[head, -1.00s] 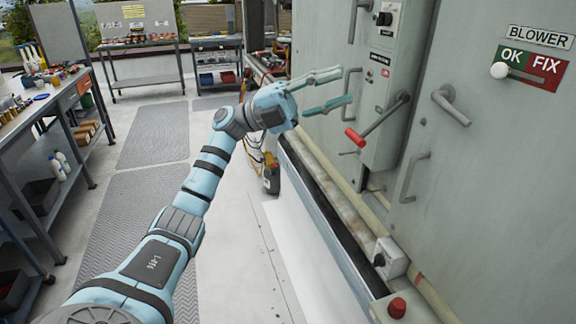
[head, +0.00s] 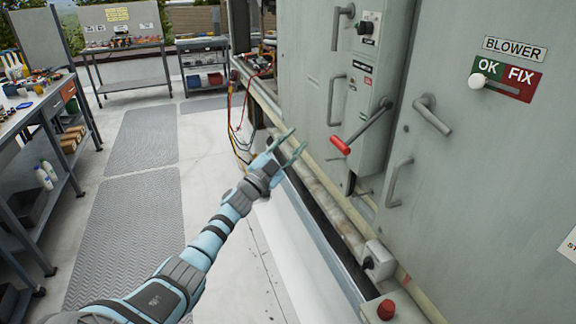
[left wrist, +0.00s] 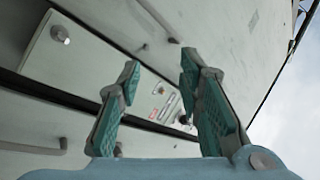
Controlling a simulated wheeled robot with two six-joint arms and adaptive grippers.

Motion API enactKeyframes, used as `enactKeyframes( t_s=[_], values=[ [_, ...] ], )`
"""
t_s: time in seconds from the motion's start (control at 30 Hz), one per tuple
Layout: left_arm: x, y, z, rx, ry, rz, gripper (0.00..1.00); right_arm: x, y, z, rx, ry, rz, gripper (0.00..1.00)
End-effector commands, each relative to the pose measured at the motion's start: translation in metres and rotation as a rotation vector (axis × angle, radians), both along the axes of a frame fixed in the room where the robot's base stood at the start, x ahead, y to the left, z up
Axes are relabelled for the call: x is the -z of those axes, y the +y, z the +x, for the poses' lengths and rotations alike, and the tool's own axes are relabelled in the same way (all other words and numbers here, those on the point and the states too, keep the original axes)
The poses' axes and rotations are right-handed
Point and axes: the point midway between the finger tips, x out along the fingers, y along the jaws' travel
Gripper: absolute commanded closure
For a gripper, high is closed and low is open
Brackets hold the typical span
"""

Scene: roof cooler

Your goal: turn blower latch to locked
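The blower door (head: 490,180) is the large grey-green panel at the right of the head view, under a BLOWER label (head: 514,48). A grey bent latch handle (head: 432,115) on it points down to the right. My left gripper (head: 296,141) is open and empty, low and left of the latch handle, in front of the cabinet's lower edge and apart from it. In the left wrist view its two teal fingers (left wrist: 160,90) stand apart with cabinet panels beyond them. My right gripper is not in view.
An OK/FIX slider (head: 478,82) has its white knob at OK. A red-tipped lever (head: 341,146) sticks out between gripper and blower door. A grey pull handle (head: 398,183), a grey box (head: 379,259) and a red button (head: 386,309) are nearby. Workbenches stand left; the floor between is clear.

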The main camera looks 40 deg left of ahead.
Motion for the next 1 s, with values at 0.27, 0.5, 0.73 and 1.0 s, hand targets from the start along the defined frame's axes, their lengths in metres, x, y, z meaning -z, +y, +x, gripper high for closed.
enactKeyframes(
  t_s=[0.27, 0.5, 0.73, 1.0],
  values=[
    [0.064, 0.011, -0.001, -0.077, 0.148, -0.084, 0.67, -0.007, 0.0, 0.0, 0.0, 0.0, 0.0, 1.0],
    [0.08, 0.013, -0.003, -0.096, 0.183, -0.103, 0.67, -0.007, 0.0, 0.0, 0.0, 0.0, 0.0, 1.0],
    [0.084, 0.013, -0.004, -0.097, 0.189, -0.106, 0.78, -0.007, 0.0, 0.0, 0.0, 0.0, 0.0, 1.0],
    [0.319, -0.011, -0.097, -0.23, 0.656, -0.299, 1.0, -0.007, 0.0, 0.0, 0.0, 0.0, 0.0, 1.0]
  ],
)
